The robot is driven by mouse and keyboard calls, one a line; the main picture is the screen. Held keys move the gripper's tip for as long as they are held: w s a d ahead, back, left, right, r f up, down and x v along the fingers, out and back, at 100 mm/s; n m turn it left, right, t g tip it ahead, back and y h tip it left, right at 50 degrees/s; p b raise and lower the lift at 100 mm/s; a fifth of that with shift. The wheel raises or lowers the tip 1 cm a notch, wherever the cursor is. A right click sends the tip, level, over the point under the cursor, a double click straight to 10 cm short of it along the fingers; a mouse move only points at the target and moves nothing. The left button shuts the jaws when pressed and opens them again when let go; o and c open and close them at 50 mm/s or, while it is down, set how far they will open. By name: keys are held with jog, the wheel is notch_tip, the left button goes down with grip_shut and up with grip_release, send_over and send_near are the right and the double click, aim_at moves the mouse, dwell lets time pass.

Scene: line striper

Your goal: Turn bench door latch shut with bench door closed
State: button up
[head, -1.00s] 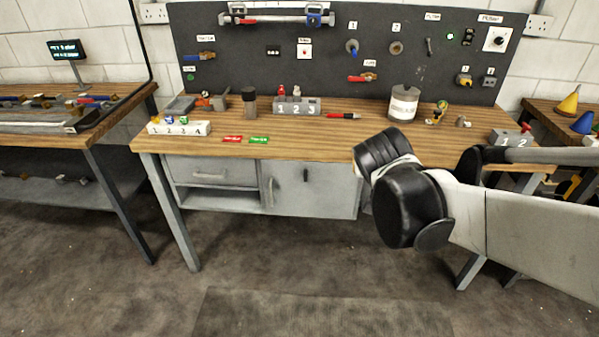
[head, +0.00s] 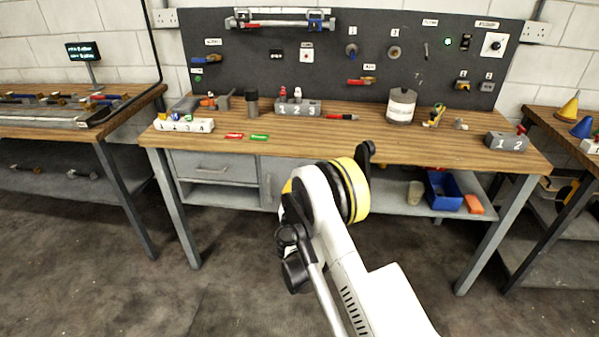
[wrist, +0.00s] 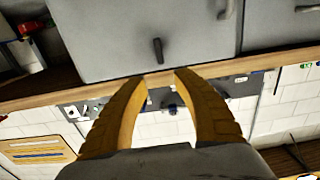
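The grey bench door (wrist: 110,35) fills the upper middle of the wrist view, which shows the bench upside down. It looks flush with the drawer front beside it. The dark latch (wrist: 158,50) is a short bar on the door, nearly vertical. The door handle (wrist: 225,8) is at the top edge. My gripper (wrist: 164,76) is open and empty; its two yellow fingertips show just below the latch in the picture, apart from it.
A drawer (head: 215,166) is left of the door. A blue bin (head: 444,190) and an orange item (head: 473,204) sit on the lower shelf at right. Floor in front is clear.

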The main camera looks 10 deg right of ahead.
jog(key=b+x, duration=0.1)
jog(key=x, duration=0.2)
jog(key=b+x, duration=0.1)
jog(key=x, duration=0.3)
jog(key=b+x, duration=0.1)
jog(key=x, duration=0.2)
jog(key=shift+w+f, duration=0.3)
jog(key=shift+w, duration=0.1)
grip_shut()
